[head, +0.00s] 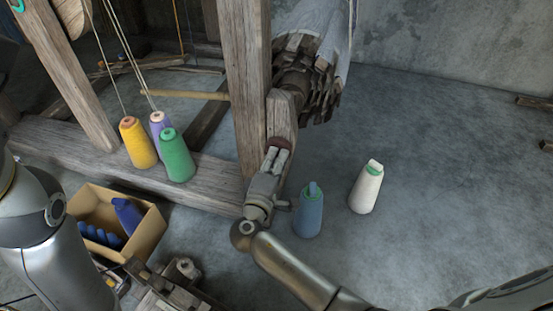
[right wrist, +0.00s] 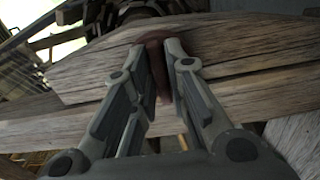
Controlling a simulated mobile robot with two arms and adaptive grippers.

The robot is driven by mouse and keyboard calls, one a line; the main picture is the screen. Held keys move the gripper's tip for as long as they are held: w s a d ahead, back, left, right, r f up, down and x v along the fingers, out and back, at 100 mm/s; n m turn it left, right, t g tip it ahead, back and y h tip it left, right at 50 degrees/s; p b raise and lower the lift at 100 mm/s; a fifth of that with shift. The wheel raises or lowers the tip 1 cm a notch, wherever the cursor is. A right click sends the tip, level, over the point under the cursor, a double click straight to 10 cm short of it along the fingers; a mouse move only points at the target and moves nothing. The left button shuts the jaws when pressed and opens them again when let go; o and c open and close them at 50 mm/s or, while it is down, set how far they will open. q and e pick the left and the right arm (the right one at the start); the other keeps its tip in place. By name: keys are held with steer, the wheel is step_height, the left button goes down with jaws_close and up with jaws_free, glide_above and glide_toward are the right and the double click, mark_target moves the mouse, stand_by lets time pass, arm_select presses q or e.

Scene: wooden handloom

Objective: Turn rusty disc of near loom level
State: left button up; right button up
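The rusty disc (head: 279,142) is a small red-brown piece on the short wooden post of the near loom, below the toothed wheel. In the right wrist view the rusty disc (right wrist: 154,37) lies against a weathered wooden beam, with a narrow brown part reaching down between the fingers. My right gripper (head: 277,158) is at the disc. In the right wrist view the fingertips of my right gripper (right wrist: 157,48) close on both sides of this brown part, and the fingers hide some of it. My left gripper is out of view.
Yellow (head: 138,142), purple (head: 160,127) and green (head: 176,155) thread cones stand on the loom's lower beam (head: 215,178). A blue cone (head: 308,213) and a white cone (head: 366,187) stand on the floor right of my right gripper. A cardboard box (head: 150,232) is lower left. Floor at right is clear.

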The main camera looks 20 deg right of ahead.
steer(key=shift+o, duration=1.2)
steer(key=v, duration=1.2)
